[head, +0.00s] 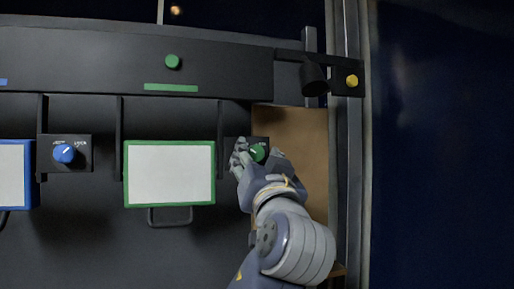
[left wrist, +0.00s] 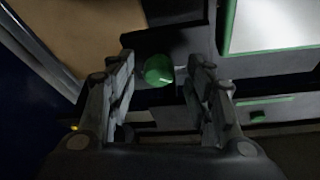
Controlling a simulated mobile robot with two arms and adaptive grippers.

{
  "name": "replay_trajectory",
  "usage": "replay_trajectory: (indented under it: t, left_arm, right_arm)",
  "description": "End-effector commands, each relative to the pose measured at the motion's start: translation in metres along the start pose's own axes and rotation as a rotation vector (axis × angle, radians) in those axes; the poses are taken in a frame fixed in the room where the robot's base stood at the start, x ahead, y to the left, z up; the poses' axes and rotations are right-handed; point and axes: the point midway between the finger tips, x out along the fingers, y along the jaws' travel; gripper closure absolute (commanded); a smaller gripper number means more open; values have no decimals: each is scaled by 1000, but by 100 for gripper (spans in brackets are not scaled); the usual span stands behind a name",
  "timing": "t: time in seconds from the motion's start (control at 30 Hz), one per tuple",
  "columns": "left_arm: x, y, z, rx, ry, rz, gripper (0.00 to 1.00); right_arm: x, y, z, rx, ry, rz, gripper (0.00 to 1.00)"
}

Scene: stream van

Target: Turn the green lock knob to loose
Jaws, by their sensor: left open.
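The green lock knob (head: 257,152) sits on a small dark plate to the right of the green-framed white panel. In the left wrist view the knob (left wrist: 158,70) shows between the two fingers. My left gripper (head: 256,157) is at the knob in the head view, its fingers open on either side. In the left wrist view the left gripper (left wrist: 160,88) has a gap between each finger and the knob. The knob's pointer mark and the plate's lettering are too small or hidden to read. My right gripper is not in view.
A blue knob (head: 64,153) on its own plate is at the left. The green-framed panel (head: 170,172) has a handle below it. A green button (head: 172,61) and a yellow button (head: 352,80) are above. A brown board (head: 300,135) lies behind my arm.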

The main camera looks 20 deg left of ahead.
Motion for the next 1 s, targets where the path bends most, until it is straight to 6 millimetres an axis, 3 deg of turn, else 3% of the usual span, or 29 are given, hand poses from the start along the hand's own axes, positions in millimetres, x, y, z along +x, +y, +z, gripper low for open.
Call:
replay_trajectory:
  t: [0.3,0.5,1.0]
  left_arm:
    - [3,0,1,-1,0,0,52]
    - [3,0,0,-1,0,0,96]
    - [2,-1,1,133,1,57,96]
  right_arm:
    - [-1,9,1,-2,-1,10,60]
    - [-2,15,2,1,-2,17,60]
    - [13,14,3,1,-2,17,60]
